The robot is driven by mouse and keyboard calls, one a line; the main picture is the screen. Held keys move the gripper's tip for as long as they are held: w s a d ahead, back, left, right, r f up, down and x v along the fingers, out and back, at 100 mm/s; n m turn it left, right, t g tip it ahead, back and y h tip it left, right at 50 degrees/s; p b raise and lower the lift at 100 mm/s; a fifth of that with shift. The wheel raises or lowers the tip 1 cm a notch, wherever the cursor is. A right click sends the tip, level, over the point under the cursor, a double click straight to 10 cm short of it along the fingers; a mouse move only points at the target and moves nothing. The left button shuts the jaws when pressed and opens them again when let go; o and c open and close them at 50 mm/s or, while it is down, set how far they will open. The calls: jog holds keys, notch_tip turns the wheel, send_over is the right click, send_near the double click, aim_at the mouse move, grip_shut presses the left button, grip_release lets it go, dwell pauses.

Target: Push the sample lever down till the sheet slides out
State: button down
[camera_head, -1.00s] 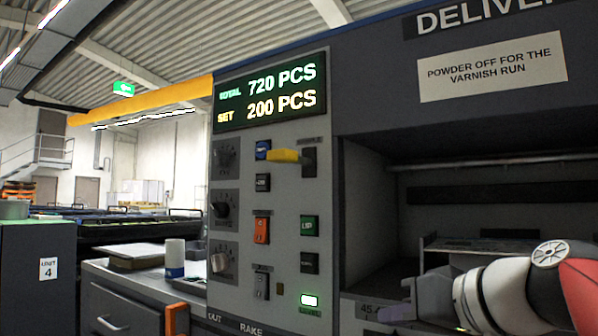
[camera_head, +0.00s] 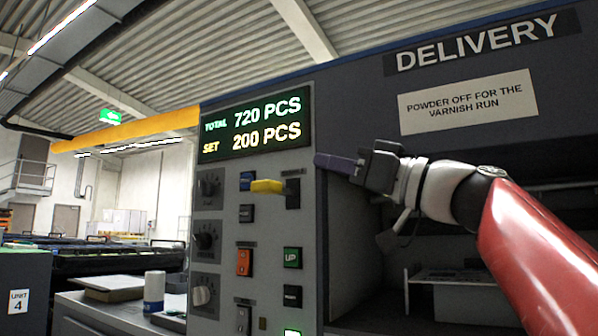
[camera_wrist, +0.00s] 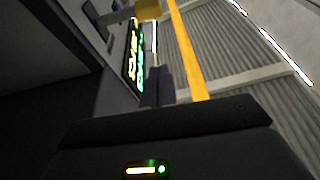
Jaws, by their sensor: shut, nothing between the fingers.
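The lever with a yellow handle (camera_head: 267,186) sticks out to the left from its dark slot plate on the grey control panel. Its label is too small to read. The handle looks roughly level. In the wrist view a yellow block, likely the same handle (camera_wrist: 148,9), shows at the top edge. My gripper (camera_head: 326,161) is shut and empty. It points left in front of the panel's right edge, to the right of the lever and slightly higher in the picture, apart from it. Its fingers also show in the wrist view (camera_wrist: 158,84). I cannot make out a sheet that has slid out.
The panel carries dark knobs (camera_head: 206,238), an orange switch (camera_head: 244,262), a green UP button (camera_head: 292,257) and a lit counter display (camera_head: 256,126). My arm crosses the dark delivery opening.

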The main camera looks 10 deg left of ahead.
notch_tip(320, 180, up, 4)
jog(key=p, duration=0.5)
send_over(275, 188)
jog(key=shift+s+d+f+b, duration=0.1)
jog(key=shift+d+f+b, duration=0.1)
jog(key=shift+f, duration=0.6)
jog(key=shift+d+f+b, duration=0.15)
jog(key=shift+d+f, duration=0.1)
jog(key=shift+f, duration=0.6)
jog(key=shift+s+d+f+b, duration=0.1)
jog(key=shift+d+f+b, duration=0.1)
jog(key=shift+f, duration=0.6)
notch_tip(275, 188, down, 2)
jog(key=n+b, duration=0.1)
jog(key=b, duration=0.1)
jog(key=n+g+b, duration=0.1)
jog(key=n+b, duration=0.1)
jog(key=shift+f, duration=0.25)
jog(key=shift+w+d+f+n+g+b, duration=0.15)
jog(key=shift+f+n+g+b, duration=0.5)
jog(key=shift+n, duration=0.5)
jog(key=shift+w+a+f+n+g+b, duration=0.1)
jog(key=shift+f+n+g+b, duration=0.35)
jog(key=shift+n+b, duration=0.55)
jog(key=shift+w+d+f+n+g+b, duration=0.15)
jog(key=shift+f+n+g+b, duration=0.35)
jog(key=shift+n, duration=0.85)
jog(key=shift+f, duration=0.15)
